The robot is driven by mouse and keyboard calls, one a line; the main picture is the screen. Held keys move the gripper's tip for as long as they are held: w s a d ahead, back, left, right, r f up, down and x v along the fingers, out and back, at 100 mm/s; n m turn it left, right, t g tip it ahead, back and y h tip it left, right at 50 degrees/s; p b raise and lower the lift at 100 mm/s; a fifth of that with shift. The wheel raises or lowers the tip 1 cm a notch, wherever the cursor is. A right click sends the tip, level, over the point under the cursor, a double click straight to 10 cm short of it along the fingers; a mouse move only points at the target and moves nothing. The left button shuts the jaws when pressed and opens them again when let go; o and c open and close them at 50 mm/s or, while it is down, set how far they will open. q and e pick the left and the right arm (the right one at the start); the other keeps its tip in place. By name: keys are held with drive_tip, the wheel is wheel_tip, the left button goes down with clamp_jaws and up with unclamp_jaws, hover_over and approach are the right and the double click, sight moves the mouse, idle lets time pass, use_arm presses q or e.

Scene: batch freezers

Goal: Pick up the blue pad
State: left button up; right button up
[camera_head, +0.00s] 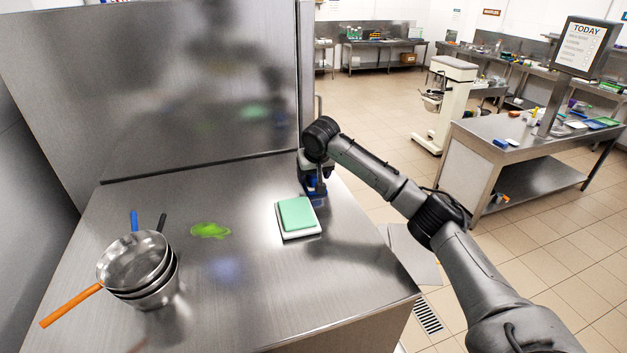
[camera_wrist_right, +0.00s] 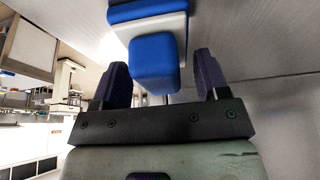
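The blue pad (camera_wrist_right: 153,62) shows in the right wrist view, with a white layer and more blue behind it. In the head view a bit of blue (camera_head: 318,200) shows below my right gripper (camera_head: 314,186), near the counter's right edge; the gripper and wrist hide most of it. In the right wrist view the two dark fingers of my right gripper (camera_wrist_right: 160,60) stand apart, one on each side of the blue pad, with a gap visible on both sides. My left gripper is not in view.
A green pad (camera_head: 296,212) on a white base lies on the steel counter (camera_head: 330,290), close in front of my right gripper. Stacked steel pans (camera_head: 135,265) with coloured handles stand at left. A green smear (camera_head: 209,230) marks the counter. A tall steel panel (camera_head: 170,90) rises behind.

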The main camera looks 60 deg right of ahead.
drive_tip(key=c, duration=0.7)
drive_tip(key=shift+r, duration=0.1)
drive_tip(key=shift+r+b, duration=0.3)
drive_tip(key=shift+r, duration=0.1)
drive_tip(key=r, duration=0.1)
drive_tip(key=r+b, duration=0.2)
drive_tip(key=shift+s+d+r, duration=0.25)
drive_tip(key=shift+s+d, duration=0.05)
drive_tip(key=shift+d, duration=0.1)
drive_tip(key=s+d+r+b, duration=0.2)
drive_tip(key=s+d+r, duration=0.4)
drive_tip(key=s+d, duration=0.1)
drive_tip(key=shift+d+r, duration=0.3)
drive_tip(key=shift+d, duration=0.25)
